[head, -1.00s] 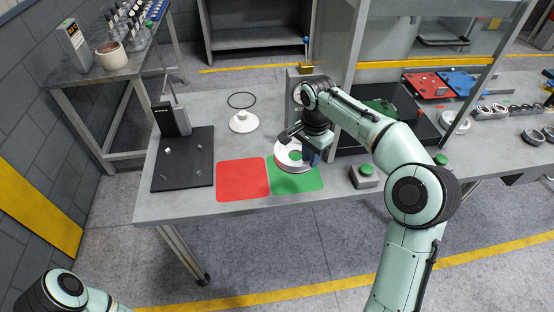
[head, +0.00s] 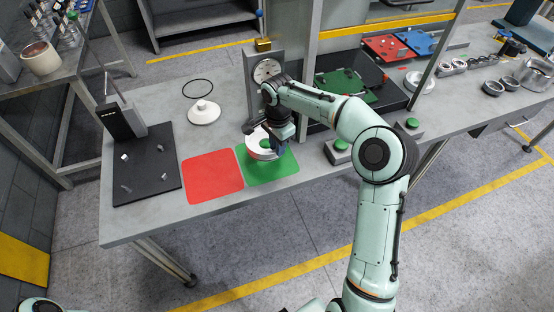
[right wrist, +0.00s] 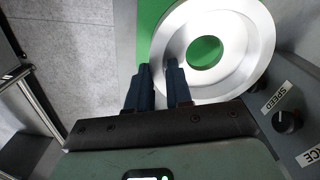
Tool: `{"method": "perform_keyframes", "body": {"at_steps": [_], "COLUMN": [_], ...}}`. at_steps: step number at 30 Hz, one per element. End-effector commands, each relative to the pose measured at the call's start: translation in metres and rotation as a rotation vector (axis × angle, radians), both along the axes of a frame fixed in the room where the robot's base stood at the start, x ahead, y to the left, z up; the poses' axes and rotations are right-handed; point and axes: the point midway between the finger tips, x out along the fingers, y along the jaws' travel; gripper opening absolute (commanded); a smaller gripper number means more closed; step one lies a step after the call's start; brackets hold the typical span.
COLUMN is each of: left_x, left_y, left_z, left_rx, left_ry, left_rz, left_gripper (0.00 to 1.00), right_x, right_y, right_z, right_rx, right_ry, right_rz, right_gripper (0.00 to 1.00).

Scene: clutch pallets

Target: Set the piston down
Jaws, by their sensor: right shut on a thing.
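The piston (head: 258,151) is a silvery round part with a wide rim and a central opening. It is over the back part of the green square (head: 272,174) on the table, and green shows through its opening in the right wrist view (right wrist: 256,62). My right gripper (head: 273,150) is shut on the piston's rim. In the right wrist view its dark fingers (right wrist: 159,70) are at the rim's near left side. I cannot tell whether the piston touches the square or is slightly above it. My left gripper is out of view.
A red square (head: 213,177) lies left of the green one. A black board (head: 140,180) with small metal pieces is further left. A white knobbed disc (head: 204,113) and a black ring (head: 197,88) lie behind. A gauge stand (head: 264,72) and green-button boxes (head: 338,152) are close by.

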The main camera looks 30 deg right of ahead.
Motion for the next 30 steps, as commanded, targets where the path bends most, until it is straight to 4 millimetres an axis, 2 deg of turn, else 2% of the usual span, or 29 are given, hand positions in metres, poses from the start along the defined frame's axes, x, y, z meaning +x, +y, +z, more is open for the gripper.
{"method": "perform_keyframes", "body": {"at_steps": [3, 11, 18, 29, 30], "left_x": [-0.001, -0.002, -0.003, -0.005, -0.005], "left_y": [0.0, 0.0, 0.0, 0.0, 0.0], "left_z": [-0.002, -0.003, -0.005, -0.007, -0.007], "left_rx": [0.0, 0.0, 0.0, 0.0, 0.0], "left_ry": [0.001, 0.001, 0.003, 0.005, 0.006], "left_rz": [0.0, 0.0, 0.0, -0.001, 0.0], "left_gripper": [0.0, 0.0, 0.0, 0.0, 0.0], "right_x": [0.001, 0.001, 0.001, 0.001, 0.0], "right_y": [0.0, 0.0, 0.0, 0.0, 0.0], "right_z": [-0.015, -0.033, -0.064, -0.067, -0.069], "right_rx": [0.0, 0.0, 0.0, -0.001, -0.001], "right_ry": [-0.003, -0.003, -0.004, -0.005, -0.002], "right_rz": [0.0, 0.0, 0.0, 0.0, 0.0], "right_gripper": [0.0, 0.0, 0.0, 0.0, 0.23]}}
